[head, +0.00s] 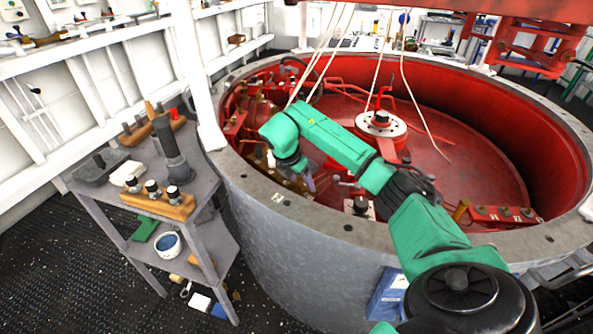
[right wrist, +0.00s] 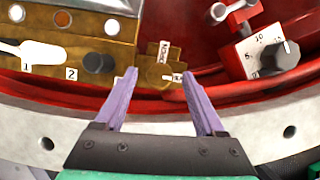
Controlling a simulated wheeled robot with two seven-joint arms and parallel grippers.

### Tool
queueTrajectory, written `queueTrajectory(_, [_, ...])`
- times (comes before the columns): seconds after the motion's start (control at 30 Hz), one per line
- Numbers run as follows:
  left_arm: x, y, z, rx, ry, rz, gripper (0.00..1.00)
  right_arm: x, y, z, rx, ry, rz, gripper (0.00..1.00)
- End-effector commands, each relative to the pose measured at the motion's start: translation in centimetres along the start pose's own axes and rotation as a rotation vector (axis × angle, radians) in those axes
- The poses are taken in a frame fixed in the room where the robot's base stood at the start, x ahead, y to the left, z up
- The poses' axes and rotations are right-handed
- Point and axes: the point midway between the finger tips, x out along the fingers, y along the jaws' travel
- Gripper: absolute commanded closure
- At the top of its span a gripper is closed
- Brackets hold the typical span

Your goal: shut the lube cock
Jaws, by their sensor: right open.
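A small brass cock (right wrist: 160,72) with white labels, likely the lube cock, is in the upper middle of the right wrist view. Its lettering is too small to read surely. My right gripper (right wrist: 160,78) has two purple fingers, spread wide and empty, with the cock showing between their tips. I cannot tell how far the tips are from it. In the head view my right gripper (head: 308,183) hangs over the inner left side of the round red pit, and I cannot make out the cock there. My left gripper is not in view.
A brass panel (right wrist: 62,48) with a white lever and black knob is left of the fingers. A white dial box (right wrist: 262,52) is to their right. The pit's grey rim (head: 262,200) runs below my arm. A grey tool cart (head: 140,222) stands at left.

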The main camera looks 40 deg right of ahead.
Motion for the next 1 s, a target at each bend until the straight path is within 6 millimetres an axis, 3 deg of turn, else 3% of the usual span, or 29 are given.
queueTrajectory(0.17, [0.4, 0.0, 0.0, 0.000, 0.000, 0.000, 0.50, -3.2, 0.2, 0.0, 0.000, -0.001, 0.008, 0.28])
queueTrajectory(0.33, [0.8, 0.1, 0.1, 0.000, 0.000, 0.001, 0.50, -8.1, 0.2, 0.0, 0.001, -0.001, 0.009, 0.28])
queueTrajectory(0.4, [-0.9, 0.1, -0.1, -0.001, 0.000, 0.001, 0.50, -10.9, 0.1, 0.4, 0.000, -0.004, 0.007, 0.28])
queueTrajectory(0.5, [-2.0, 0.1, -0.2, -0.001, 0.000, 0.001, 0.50, -13.0, 0.1, 0.4, 0.001, -0.003, 0.005, 0.28])
queueTrajectory(0.63, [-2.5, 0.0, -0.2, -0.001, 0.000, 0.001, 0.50, -14.0, 0.0, 0.2, 0.001, -0.002, 0.002, 0.28])
queueTrajectory(1.0, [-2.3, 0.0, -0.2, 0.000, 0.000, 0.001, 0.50, -13.9, 0.0, 0.0, 0.001, 0.000, 0.002, 0.28])
